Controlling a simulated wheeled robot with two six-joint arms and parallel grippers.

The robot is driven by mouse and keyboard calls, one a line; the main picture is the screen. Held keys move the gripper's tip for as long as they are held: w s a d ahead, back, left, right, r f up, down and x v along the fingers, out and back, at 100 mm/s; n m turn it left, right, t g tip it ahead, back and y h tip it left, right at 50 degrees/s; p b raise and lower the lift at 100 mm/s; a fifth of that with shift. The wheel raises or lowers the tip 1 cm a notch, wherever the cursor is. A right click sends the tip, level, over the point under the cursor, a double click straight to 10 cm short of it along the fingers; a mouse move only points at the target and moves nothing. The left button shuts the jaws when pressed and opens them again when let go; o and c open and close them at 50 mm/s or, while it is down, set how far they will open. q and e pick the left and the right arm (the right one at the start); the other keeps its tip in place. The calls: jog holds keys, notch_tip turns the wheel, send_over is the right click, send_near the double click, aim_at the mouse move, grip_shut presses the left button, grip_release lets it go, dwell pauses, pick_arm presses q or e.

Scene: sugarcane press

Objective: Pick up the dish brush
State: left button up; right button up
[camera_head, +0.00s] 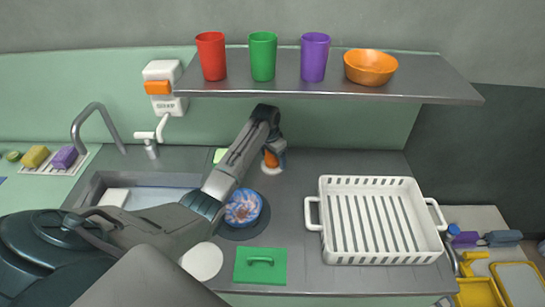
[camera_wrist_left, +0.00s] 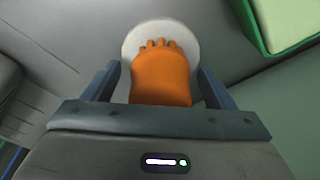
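An orange upright piece (camera_head: 271,159), which I take to be the dish brush, stands on a white round base at the back of the counter, below the shelf. My left gripper (camera_head: 275,145) is over it and hides part of it. In the left wrist view the orange piece (camera_wrist_left: 161,78) rises between the two fingers, with the white disc (camera_wrist_left: 132,42) behind it. The left fingers are apart, with a gap on each side of the orange piece. The bristles cannot be made out. My right gripper is not in view.
A shelf (camera_head: 430,91) with cups and an orange bowl (camera_head: 370,67) overhangs the back. A white dish rack (camera_head: 328,247) stands right. A patterned bowl (camera_head: 244,207), a green lidded board (camera_head: 262,275) and a white plate (camera_head: 203,262) lie in front. A sink is left.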

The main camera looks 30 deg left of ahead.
pick_arm(q)
jog(key=c, duration=1)
jog(key=shift+s+d+r+b, duration=0.15)
jog(key=shift+r+b, duration=0.2)
jog(key=shift+b, duration=0.2)
notch_tip(320, 180, up, 6)
jog(key=shift+f+b, duration=0.2)
jog(key=shift+b, duration=0.65)
jog(key=shift+s+d+r, duration=0.2)
jog(key=shift+s+r, duration=0.05)
jog(key=shift+s, duration=0.2)
jog(key=s+d, duration=0.3)
jog(key=s, duration=0.2)
jog(key=s+d+p, duration=0.1)
jog(key=s+d, duration=0.2)
jog(key=s, duration=0.2)
jog(key=s+d+p, duration=0.1)
jog(key=s+d, duration=0.2)
jog(key=s, duration=0.2)
jog(key=shift+s+d+r, duration=0.15)
jog(key=shift+s+d, duration=0.25)
